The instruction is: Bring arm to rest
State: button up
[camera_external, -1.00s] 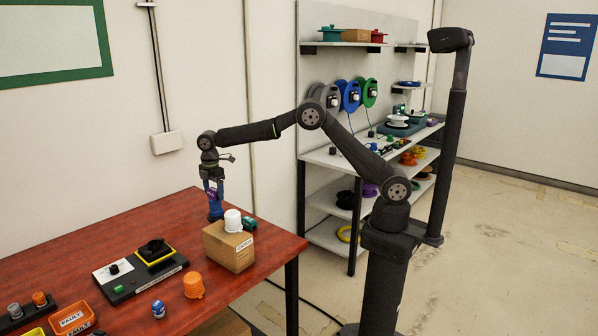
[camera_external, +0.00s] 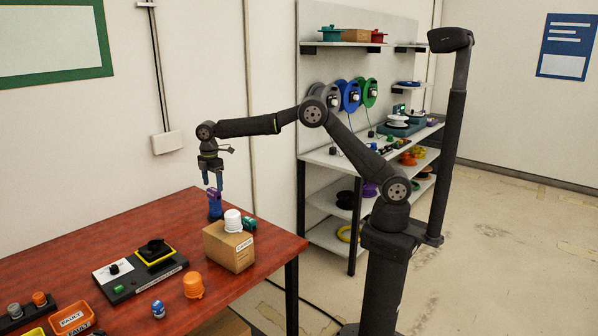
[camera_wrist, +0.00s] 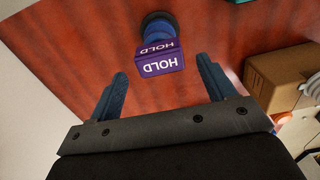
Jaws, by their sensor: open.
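My gripper (camera_external: 212,180) is open and empty, pointing down just above a blue stand-like piece with a purple block (camera_external: 214,197) on top. In the wrist view the purple block (camera_wrist: 158,60) reads "HOLD" and lies ahead of and between the two spread blue fingers (camera_wrist: 163,88), with a gap on each side. Its round blue base (camera_wrist: 158,27) stands on the red table. My arm reaches out over the table from the right.
A cardboard box (camera_external: 229,248) with a white cup-like piece (camera_external: 233,220) on top stands right of the gripper, with a teal item (camera_external: 249,223) beside it. An orange cup (camera_external: 193,285), a small blue piece (camera_external: 158,309) and a black-and-white panel unit (camera_external: 140,272) are nearer. Shelves (camera_external: 330,160) stand behind my arm.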

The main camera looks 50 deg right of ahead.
aim_at(214, 190)
notch_tip(214, 190, down, 4)
jog(key=shift+r, duration=0.15)
notch_tip(214, 190, up, 5)
jog(key=shift+f, duration=0.2)
jog(key=d+r, duration=0.7)
jog(key=d, duration=0.5)
jog(key=shift+n, duration=0.9)
jog(key=a+f, duration=0.2)
jog(key=a, duration=0.2)
jog(key=a+f, duration=0.3)
jog(key=a, duration=0.1)
jog(key=a+f, duration=0.3)
jog(key=a, duration=0.1)
jog(key=shift+s, duration=0.2)
jog(key=s+a+f, duration=0.1)
jog(key=a+f, duration=0.2)
jog(key=a, duration=0.1)
jog(key=s+a+f, duration=0.1)
jog(key=a+f, duration=0.3)
jog(key=a, duration=0.1)
jog(key=s+a+f, duration=0.1)
jog(key=a+f, duration=0.2)
jog(key=a, duration=0.2)
jog(key=shift+s+f, duration=0.15)
jog(key=shift+s, duration=0.15)
jog(key=shift+f, duration=0.65)
jog(key=shift+r, duration=0.1)
